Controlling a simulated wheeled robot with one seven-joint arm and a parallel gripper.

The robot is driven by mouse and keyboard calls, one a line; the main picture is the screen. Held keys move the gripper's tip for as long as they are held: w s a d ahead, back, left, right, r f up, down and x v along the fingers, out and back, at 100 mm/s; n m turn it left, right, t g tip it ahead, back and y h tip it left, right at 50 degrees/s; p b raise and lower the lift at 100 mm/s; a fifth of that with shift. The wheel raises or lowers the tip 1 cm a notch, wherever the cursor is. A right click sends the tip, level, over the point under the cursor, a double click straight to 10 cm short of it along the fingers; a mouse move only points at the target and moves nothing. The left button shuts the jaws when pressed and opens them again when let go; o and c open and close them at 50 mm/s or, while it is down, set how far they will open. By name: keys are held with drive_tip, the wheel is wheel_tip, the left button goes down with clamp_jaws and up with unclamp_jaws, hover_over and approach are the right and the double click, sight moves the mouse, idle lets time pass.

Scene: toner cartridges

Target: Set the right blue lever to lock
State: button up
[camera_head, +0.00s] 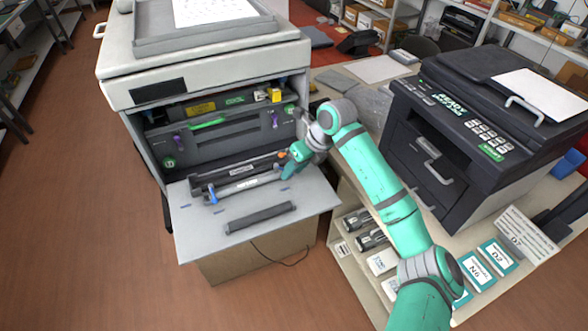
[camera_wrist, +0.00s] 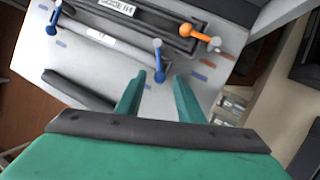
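The cartridge with blue levers (camera_wrist: 95,37) lies on the grey open door of the large printer, beside a dark cartridge with an orange lever (camera_wrist: 200,36). Its right blue lever (camera_wrist: 159,58) shows in the wrist view, its stem running from the round head towards my fingers. The left blue lever (camera_wrist: 54,17) is at the other end and also shows in the head view (camera_head: 212,194). My gripper (camera_wrist: 160,84) is open, with the right lever's near end around the gap between its fingertips. Contact cannot be told. In the head view my gripper (camera_head: 290,167) hides most of the right lever.
A dark roller (camera_head: 260,217) lies nearer the front edge of the door (camera_head: 200,243). The open printer (camera_head: 150,95) stands behind, with green and purple parts inside. A black printer (camera_head: 470,130) stands to the right. Small blue and red marks are on the door.

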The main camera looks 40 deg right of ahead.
drive_tip(key=shift+f, duration=0.1)
clamp_jaws()
drive_tip(key=shift+a, duration=0.1)
drive_tip(key=shift+s+a+m+h, duration=0.1)
drive_tip(key=shift+a+m+h, duration=0.5)
drive_tip(key=shift+m, duration=0.6)
drive_tip(key=shift+a+m+t+h, duration=0.15)
drive_tip(key=shift+a+m+h, duration=0.15)
drive_tip(key=shift+a+m, duration=0.4)
drive_tip(key=shift+a+m+t+h, duration=0.15)
drive_tip(key=shift+a+m+h, duration=0.2)
drive_tip(key=shift+m, duration=0.65)
unclamp_jaws()
